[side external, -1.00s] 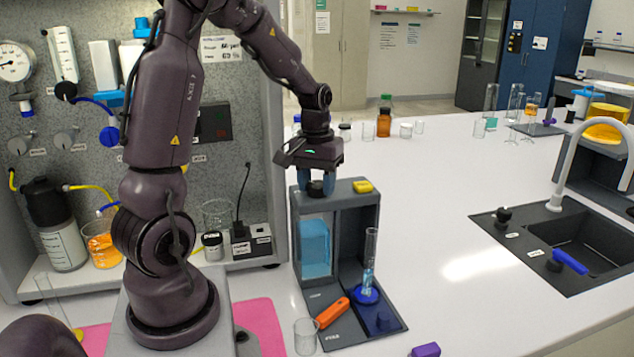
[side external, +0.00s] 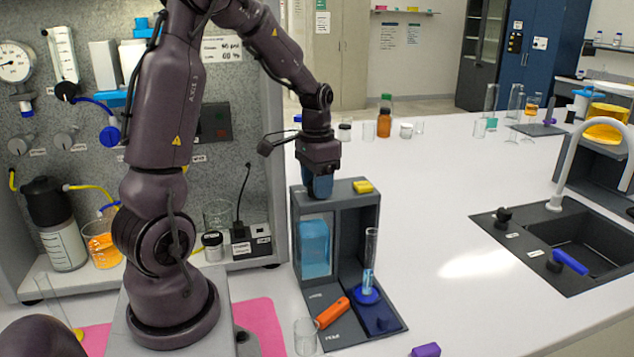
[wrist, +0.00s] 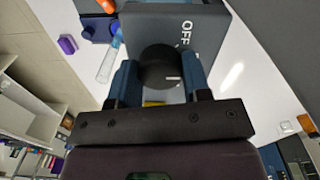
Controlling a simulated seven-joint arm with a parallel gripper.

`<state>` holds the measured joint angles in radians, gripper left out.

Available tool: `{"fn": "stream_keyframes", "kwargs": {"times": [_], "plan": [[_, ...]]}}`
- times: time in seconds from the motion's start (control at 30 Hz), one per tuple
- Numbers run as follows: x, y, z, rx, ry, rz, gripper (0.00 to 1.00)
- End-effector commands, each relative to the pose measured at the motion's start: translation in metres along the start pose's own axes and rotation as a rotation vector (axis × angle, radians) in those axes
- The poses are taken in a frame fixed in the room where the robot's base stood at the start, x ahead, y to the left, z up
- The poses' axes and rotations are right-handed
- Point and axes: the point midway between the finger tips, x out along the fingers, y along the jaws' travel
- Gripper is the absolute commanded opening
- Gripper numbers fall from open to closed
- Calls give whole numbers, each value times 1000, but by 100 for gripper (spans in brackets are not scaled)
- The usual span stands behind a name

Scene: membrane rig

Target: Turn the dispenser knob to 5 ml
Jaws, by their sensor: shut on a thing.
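The dispenser (side external: 345,190) is a dark grey stand with a tank of light blue liquid (side external: 314,249) on its left. Its black round knob (wrist: 159,67) is on the top and carries a white mark; in the wrist view part of the word "OFF" shows beside it. My gripper (wrist: 160,80) points down on the dispenser's top, its blue fingers closed on both sides of the knob. In the side view the gripper (side external: 318,188) hides the knob. A glass cylinder with a blue base (side external: 368,293) stands in the dispenser's right bay, with some blue liquid low in it.
A yellow block (side external: 362,187) lies on the dispenser's top, right of my gripper. An orange tool (side external: 332,312) lies on the dispenser's base, with an empty beaker (side external: 305,336) beside it. A purple block (side external: 425,350) is at the front. The bench to the right is clear up to the sink (side external: 560,255).

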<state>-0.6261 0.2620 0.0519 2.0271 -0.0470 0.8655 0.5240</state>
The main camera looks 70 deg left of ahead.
Motion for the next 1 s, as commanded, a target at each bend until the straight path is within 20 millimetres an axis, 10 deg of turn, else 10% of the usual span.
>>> {"fn": "stream_keyframes", "kwargs": {"times": [0.53,0.57,0.67,1.0], "plan": [[-2,0,0,27,0,0,20],[-2,0,0,27,0,0,48],[-1,0,0,26,0,0,70],[-4,0,0,26,1,-1,70]]}}
